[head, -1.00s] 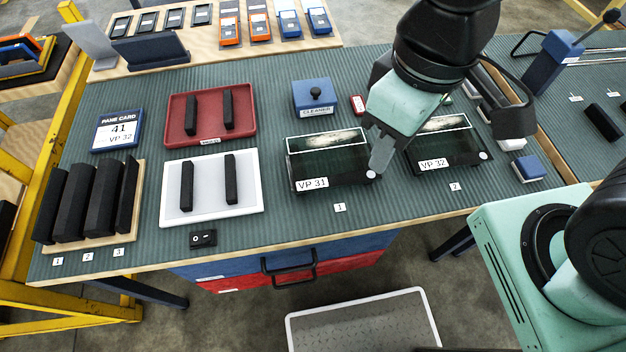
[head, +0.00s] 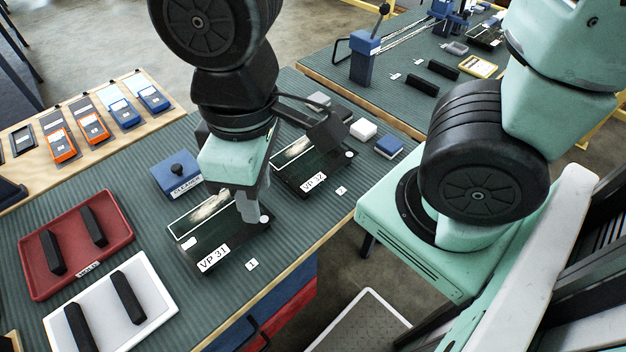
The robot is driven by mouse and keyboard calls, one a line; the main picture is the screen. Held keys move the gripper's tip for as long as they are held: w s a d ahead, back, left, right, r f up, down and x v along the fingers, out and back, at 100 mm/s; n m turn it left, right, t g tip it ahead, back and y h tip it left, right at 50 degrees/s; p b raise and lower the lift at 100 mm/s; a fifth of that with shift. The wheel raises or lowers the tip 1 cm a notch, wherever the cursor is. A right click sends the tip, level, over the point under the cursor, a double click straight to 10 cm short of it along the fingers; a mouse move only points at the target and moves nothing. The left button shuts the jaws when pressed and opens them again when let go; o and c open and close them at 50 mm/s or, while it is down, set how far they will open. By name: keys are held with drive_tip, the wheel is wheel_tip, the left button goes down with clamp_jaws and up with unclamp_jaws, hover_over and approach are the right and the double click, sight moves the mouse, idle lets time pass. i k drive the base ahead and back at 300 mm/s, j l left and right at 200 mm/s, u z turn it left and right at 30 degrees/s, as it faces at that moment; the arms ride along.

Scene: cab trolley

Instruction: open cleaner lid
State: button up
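The cleaner box (head: 176,173) is a blue box with a black knob (head: 177,169) on its lid and a CLEANER label on its front. It stands on the green ribbed bench mat, behind the dark VP 31 pane (head: 222,245). The lid looks closed. My gripper (head: 255,206) points down over the right part of the VP 31 pane, to the right of and nearer than the cleaner box, apart from the knob. The arm hides part of the gripper, and I cannot tell how far its fingers are apart.
The VP 32 pane (head: 309,170) lies to the right of my gripper. A red tray (head: 112,262) and a white tray (head: 160,312) with black bars are at left. A white block (head: 363,129) and a blue block (head: 389,147) sit at the bench's right side.

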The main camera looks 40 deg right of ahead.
sight(173, 172)
drive_tip(key=i+j+u, duration=0.15)
drive_tip(key=u, duration=0.3)
drive_tip(key=i+j+u, duration=0.15)
drive_tip(key=u, duration=0.25)
drive_tip(key=j, duration=0.1)
